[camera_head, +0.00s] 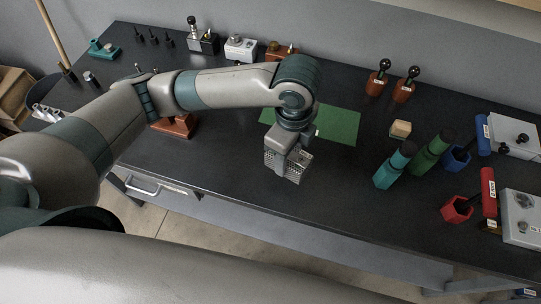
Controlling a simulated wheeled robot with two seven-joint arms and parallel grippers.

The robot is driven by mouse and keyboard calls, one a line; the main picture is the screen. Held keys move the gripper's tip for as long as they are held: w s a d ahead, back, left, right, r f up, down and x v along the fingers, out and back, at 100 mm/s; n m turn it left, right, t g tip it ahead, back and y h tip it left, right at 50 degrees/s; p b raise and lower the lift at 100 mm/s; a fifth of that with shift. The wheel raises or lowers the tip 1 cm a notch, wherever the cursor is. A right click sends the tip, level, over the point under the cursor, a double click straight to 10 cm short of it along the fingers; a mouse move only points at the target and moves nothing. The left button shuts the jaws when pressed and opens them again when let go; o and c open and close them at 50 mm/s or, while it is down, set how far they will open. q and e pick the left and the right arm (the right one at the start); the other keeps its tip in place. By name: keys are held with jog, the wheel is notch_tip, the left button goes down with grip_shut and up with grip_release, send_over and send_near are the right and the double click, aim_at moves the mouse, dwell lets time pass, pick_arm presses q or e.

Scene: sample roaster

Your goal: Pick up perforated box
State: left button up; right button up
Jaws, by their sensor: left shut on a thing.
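The perforated box (270,160) is a small grey metal box with holes in its sides. It is near the front edge of the dark table, in front of a green mat (338,125). My left gripper (287,158) reaches down from above and is shut on the box. The gripper and wrist hide part of the box's top. I cannot tell whether the box touches the table. My right gripper is not in view.
Teal (394,166) and green (432,154) holders, a red cup (457,209) and grey devices (514,137) stand at the right. A small tan block (400,129) lies nearby. Several small items line the back edge. The table's front middle is clear.

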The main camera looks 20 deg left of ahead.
aim_at(310, 161)
pick_arm(q)
jog(key=shift+s+d+r+b, duration=0.15)
jog(key=shift+d+r, duration=0.35)
jog(key=shift+d, duration=0.35)
jog(key=shift+s+d+r+b, duration=0.1)
jog(key=shift+d+r+b, duration=0.05)
jog(key=shift+d+r, duration=0.55)
jog(key=shift+s+d+r+b, duration=0.15)
jog(key=shift+d+r, duration=0.2)
jog(key=shift+d, duration=0.6)
jog(key=shift+w, duration=0.15)
